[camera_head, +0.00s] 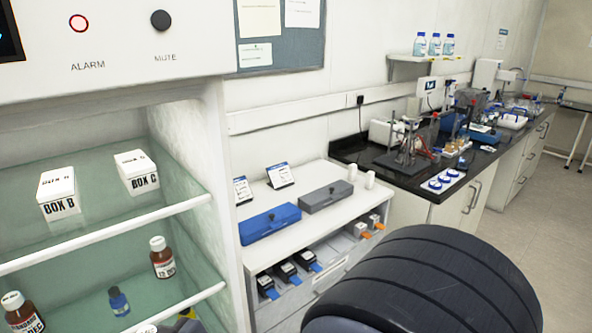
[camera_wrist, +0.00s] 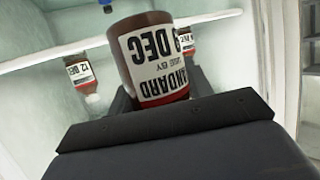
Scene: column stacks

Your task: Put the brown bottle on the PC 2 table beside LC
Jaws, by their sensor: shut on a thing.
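In the wrist view my gripper (camera_wrist: 158,103) is shut on a brown bottle (camera_wrist: 140,38). The bottle's white and red label reads STANDARD, USE BY and a date ending 9 DEC, upside down in the picture. Two other brown bottles stand behind it, one at left (camera_wrist: 77,70) and one at right (camera_wrist: 185,42). In the head view a brown bottle (camera_head: 161,262) and another brown bottle (camera_head: 22,314) stand in the glass-shelved cabinet. I cannot make out my gripper clearly there. No sign naming PC 2 or LC is readable.
The cabinet's upper shelf (camera_head: 120,222) holds BOX B (camera_head: 60,195) and BOX C (camera_head: 136,172). A small blue bottle (camera_head: 118,301) stands below. A white counter (camera_head: 330,215) holds blue and grey cases. A black bench (camera_head: 372,172) with lab equipment lies beyond. My arm blocks the lower right.

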